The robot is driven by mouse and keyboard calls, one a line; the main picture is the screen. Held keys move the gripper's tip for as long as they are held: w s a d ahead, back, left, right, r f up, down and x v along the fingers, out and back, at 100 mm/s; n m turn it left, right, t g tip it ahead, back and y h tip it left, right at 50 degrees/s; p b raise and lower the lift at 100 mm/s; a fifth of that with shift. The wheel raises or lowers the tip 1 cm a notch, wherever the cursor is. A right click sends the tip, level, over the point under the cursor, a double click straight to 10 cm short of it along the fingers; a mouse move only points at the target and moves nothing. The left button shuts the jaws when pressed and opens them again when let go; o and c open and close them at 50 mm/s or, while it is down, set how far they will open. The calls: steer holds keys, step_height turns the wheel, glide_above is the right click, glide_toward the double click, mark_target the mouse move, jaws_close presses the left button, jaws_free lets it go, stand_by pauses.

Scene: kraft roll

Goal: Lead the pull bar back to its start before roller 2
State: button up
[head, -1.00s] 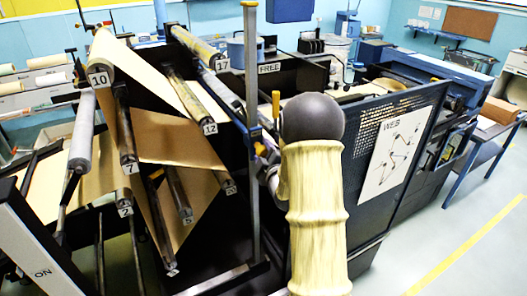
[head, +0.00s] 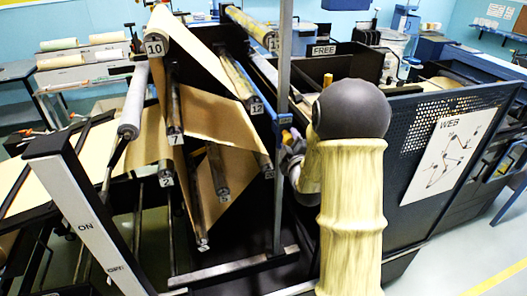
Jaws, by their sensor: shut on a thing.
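My arm rises at the right of centre and hides most of my gripper (head: 291,146). The gripper shows only in part beside the grey upright post, next to a small yellow-orange piece. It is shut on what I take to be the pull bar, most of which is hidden. Roller 2 (head: 166,181) is low on the left of the frame, its number plate facing me. Brown kraft web (head: 212,112) runs down from roller 10 (head: 155,46) among the rollers. Roller 7 (head: 175,140) is above and slightly right of roller 2.
Roller 12 (head: 256,106) and several lower rollers stick out towards me. A black perforated panel with a WEB diagram (head: 446,152) stands at right. Open floor (head: 450,262) lies at lower right.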

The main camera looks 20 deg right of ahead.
steer(key=a+b, duration=0.3)
steer(key=a, duration=0.6)
steer(key=shift+s+a, duration=0.15)
steer(key=shift+s, duration=0.05)
steer(key=a+r+p, duration=0.3)
steer(key=a+r, duration=0.1)
steer(key=r, duration=0.2)
steer(key=shift+a, duration=0.25)
steer(key=shift+r, duration=0.1)
